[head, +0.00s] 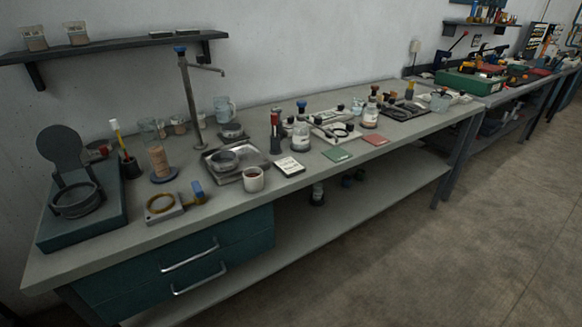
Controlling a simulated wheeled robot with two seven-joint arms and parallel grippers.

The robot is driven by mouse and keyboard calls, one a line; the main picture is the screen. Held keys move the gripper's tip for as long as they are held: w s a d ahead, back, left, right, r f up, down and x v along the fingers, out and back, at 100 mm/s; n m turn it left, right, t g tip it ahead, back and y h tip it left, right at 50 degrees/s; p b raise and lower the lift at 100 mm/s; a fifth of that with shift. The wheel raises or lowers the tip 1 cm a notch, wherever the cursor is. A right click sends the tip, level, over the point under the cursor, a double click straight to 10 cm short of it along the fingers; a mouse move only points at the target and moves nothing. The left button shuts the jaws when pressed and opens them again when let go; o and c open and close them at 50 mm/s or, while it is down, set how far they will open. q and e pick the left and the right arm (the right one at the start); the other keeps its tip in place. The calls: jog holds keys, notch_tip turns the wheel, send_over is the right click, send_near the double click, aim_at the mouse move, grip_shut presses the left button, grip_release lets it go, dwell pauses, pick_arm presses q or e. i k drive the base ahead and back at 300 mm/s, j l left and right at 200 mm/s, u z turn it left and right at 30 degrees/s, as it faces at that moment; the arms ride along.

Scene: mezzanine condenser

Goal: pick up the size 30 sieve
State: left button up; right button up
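No label reading 30 is legible, so I cannot tell which round item is the size 30 sieve. A dark round, sieve-like ring (76,200) sits on the teal block at the bench's left end, below an upright dark disc. A brass-coloured ring (160,204) lies on a pale block near the front edge. Neither of my grippers is in view.
The long grey bench (330,180) holds bottles, a white mug (253,179), a tap (192,100) and cards. A wall shelf (110,45) hangs above its left end. Teal drawers (180,265) are below. The floor in front (450,250) is clear.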

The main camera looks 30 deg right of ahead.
aim_at(223, 161)
jog(key=l, duration=0.75)
jog(key=k+l, duration=0.15)
jog(key=l, duration=0.6)
